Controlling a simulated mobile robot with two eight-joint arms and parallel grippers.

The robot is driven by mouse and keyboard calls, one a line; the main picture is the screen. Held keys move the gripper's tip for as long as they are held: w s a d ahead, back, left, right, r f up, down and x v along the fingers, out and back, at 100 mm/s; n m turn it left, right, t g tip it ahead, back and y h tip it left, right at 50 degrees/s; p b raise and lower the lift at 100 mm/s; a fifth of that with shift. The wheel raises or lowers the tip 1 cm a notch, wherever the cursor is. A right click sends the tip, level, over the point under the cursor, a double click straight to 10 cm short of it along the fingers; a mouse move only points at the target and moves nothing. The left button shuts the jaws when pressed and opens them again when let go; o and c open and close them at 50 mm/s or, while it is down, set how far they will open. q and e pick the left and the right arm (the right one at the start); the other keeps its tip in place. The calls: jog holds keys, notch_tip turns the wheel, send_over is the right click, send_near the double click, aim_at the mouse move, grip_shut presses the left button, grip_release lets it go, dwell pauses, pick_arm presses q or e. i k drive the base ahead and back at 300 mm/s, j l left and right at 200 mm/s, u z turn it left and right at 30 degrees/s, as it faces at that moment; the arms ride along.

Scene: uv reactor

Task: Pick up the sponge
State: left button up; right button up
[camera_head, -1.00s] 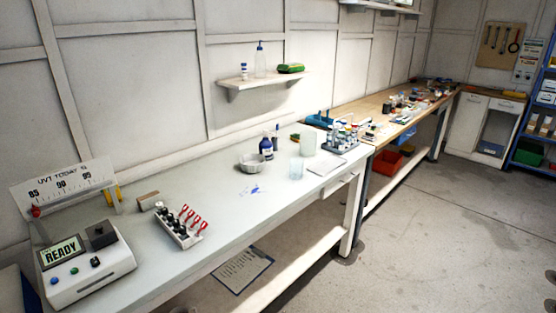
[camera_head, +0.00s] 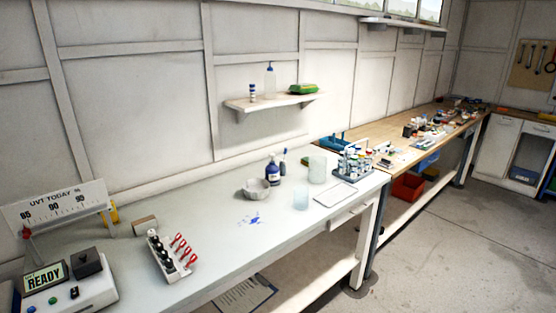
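A green block with a yellowish underside, which looks like the sponge (camera_head: 303,89), lies on the right part of the small wall shelf (camera_head: 238,104). It is to the right of a clear bottle (camera_head: 270,79) and a small white-and-blue bottle (camera_head: 252,92). It is too small to make out its texture. Neither of my grippers is in this view, so nothing shows near the sponge.
Below the shelf runs a pale bench (camera_head: 215,238) with a grey bowl (camera_head: 256,188), a blue bottle (camera_head: 272,171), a bottle rack (camera_head: 348,172), red-handled tools (camera_head: 182,250) and a READY device (camera_head: 72,290). A wooden bench (camera_head: 400,150) continues behind. Open floor (camera_head: 430,255) is at right.

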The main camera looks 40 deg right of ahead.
aim_at(304, 161)
jog(key=l+u, duration=0.45)
jog(key=l, duration=0.65)
jog(key=l+u, duration=0.15)
jog(key=l, duration=0.95)
jog(key=k+l+u, duration=0.15)
jog(key=l, duration=0.95)
